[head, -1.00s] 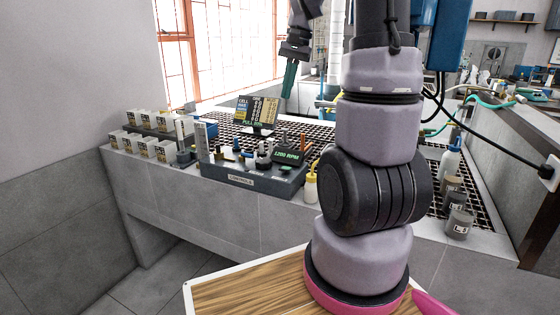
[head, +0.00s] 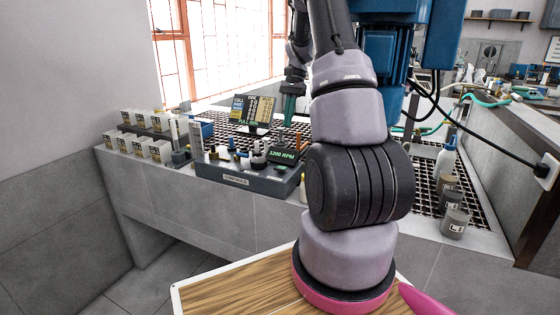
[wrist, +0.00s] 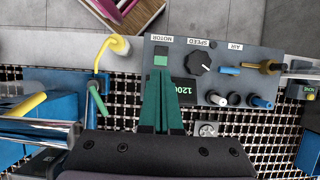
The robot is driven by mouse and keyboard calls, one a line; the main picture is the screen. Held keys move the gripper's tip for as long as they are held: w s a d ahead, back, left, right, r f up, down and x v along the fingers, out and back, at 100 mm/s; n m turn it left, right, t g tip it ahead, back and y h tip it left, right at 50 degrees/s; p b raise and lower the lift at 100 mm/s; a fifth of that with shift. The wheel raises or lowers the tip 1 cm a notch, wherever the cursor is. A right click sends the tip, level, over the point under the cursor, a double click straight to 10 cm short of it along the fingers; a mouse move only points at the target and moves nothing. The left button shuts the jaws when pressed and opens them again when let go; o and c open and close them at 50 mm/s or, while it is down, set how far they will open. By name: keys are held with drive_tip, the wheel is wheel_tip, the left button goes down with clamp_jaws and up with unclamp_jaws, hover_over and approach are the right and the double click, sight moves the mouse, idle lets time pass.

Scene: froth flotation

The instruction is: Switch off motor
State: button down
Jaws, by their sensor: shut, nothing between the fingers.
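The grey control box (head: 236,180) sits on the bench ledge, its display (head: 283,155) reading 1200 RPM. In the wrist view the box's panel (wrist: 222,56) appears upside down. Its MOTOR label (wrist: 161,38) stands beside a small green switch (wrist: 160,60), with the black SPEED knob (wrist: 198,64) to the right. My gripper (wrist: 160,76) is shut and empty; its green fingertips point at the panel just below the switch in the picture and partly cover the display's edge. I cannot tell whether they touch. In the head view my gripper (head: 289,122) is above the display end of the box.
White labelled boxes (head: 160,150) stand left of the control box. A sign (head: 253,109) stands behind it on the grating. A white bottle (head: 446,162) and grey jars (head: 455,221) stand at right. Valves and a yellow pipe (wrist: 113,46) flank the panel.

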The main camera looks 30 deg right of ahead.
sight(279, 169)
drive_tip(key=shift+f, duration=0.1)
drive_tip(key=x, duration=1.3)
drive_tip(key=shift+s+a+f, duration=0.1)
drive_tip(key=shift+a+f, duration=0.1)
drive_tip(key=shift+f, duration=0.1)
drive_tip(key=shift+s+a+f, duration=0.2)
drive_tip(key=shift+f, duration=0.15)
drive_tip(key=shift+w+d, duration=0.1)
drive_tip(key=shift+d, duration=0.05)
drive_tip(key=shift+w+d+r, duration=0.15)
drive_tip(key=shift+w+d, duration=0.25)
drive_tip(key=shift+d, duration=0.1)
drive_tip(key=shift+r, duration=0.1)
